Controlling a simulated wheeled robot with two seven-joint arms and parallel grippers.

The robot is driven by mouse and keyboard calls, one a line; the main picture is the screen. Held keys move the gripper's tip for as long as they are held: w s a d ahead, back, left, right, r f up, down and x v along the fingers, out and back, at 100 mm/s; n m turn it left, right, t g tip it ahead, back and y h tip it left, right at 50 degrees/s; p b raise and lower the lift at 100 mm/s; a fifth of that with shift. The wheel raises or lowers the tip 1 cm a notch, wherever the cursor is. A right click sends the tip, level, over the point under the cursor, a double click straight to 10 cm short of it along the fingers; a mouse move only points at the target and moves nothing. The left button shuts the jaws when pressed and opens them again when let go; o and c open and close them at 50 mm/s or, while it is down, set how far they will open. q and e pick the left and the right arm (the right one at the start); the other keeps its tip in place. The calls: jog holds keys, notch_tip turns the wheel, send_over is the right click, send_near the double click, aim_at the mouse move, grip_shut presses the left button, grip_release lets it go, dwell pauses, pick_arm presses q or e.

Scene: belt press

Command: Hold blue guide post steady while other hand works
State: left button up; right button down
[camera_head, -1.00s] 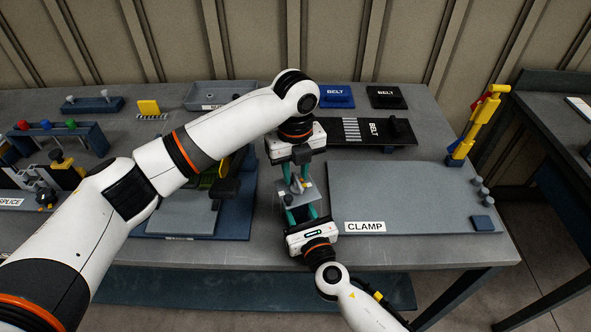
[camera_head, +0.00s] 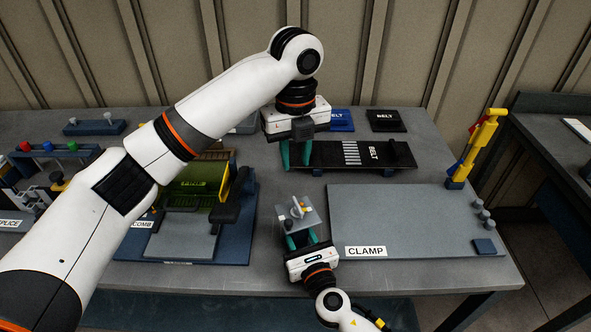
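A small grey plate (camera_head: 312,217) with a white and yellow fitting (camera_head: 299,208) on top stands at the front centre of the bench. A blue part, seemingly the blue guide post (camera_head: 302,238), shows at its near side, mostly hidden. My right gripper (camera_head: 301,238) comes from the front, its teal fingers on either side of this blue part, seemingly closed on it. My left gripper (camera_head: 295,156) is raised behind and above the plate, clear of it. Its teal fingers point down, apart, with nothing visible between them.
A black belt (camera_head: 375,154) lies behind, with blue and black belt blocks beyond it. The grey CLAMP board (camera_head: 410,220) is at right, with a yellow lever clamp (camera_head: 475,145) at its back corner. The green comb fixture (camera_head: 195,183) is left, partly behind my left arm.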

jog(key=shift+f, duration=0.1)
pick_arm(q)
jog(key=shift+r, duration=0.35)
pick_arm(e)
jog(key=c, duration=0.8)
grip_release()
jog(key=shift+s, duration=0.1)
